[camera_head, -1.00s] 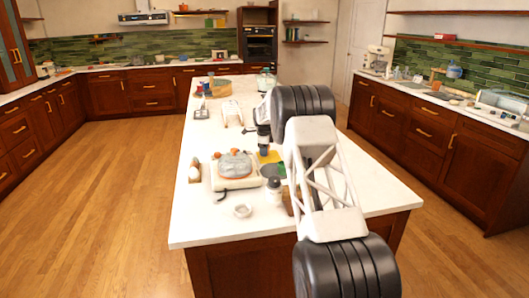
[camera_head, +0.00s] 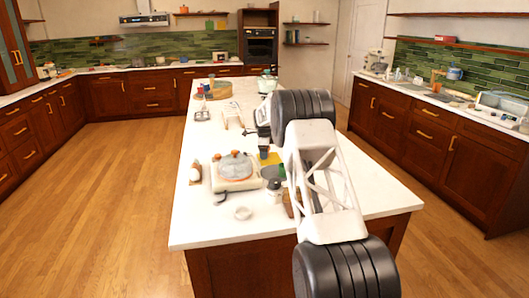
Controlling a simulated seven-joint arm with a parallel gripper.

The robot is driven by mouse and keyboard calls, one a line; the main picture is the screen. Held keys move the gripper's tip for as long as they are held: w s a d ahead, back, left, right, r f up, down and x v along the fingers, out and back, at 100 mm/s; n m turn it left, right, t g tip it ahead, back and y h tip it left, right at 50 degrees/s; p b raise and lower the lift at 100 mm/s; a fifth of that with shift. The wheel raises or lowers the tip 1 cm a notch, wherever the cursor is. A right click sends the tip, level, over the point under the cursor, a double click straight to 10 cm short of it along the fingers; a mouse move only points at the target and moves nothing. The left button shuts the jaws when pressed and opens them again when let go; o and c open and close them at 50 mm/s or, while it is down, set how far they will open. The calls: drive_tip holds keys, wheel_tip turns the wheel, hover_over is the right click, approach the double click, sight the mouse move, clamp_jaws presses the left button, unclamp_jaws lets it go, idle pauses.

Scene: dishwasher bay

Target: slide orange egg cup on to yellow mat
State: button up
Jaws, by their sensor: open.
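The yellow mat (camera_head: 271,158) lies flat on the white island, just left of my arm, with green and blue patches beside it. A small orange thing (camera_head: 217,157) stands at the back left of the glass-domed dish, left of the mat. It is too small to tell whether it is the egg cup. My gripper (camera_head: 263,144) shows as a small dark shape above the far edge of the yellow mat, partly covered by my arm. It is open, and I see nothing held in it. My arm hides the counter to the right of the mat.
The domed dish (camera_head: 236,185) on a pale base stands left of the mat. A wire rack (camera_head: 233,118) stands farther back. The island's front left is clear.

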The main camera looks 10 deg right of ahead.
drive_tip(key=shift+r, duration=0.15)
drive_tip(key=shift+s+a+r, duration=0.1)
drive_tip(key=shift+s+r, duration=0.05)
drive_tip(key=shift+r, duration=1.05)
drive_tip(key=shift+s+a+r, duration=0.1)
drive_tip(key=shift+s+r, duration=0.1)
drive_tip(key=shift+r, duration=1.05)
drive_tip(key=shift+s+r, duration=0.15)
drive_tip(key=shift+r, duration=1.05)
drive_tip(key=shift+s+r, duration=0.1)
drive_tip(key=shift+r, duration=0.05)
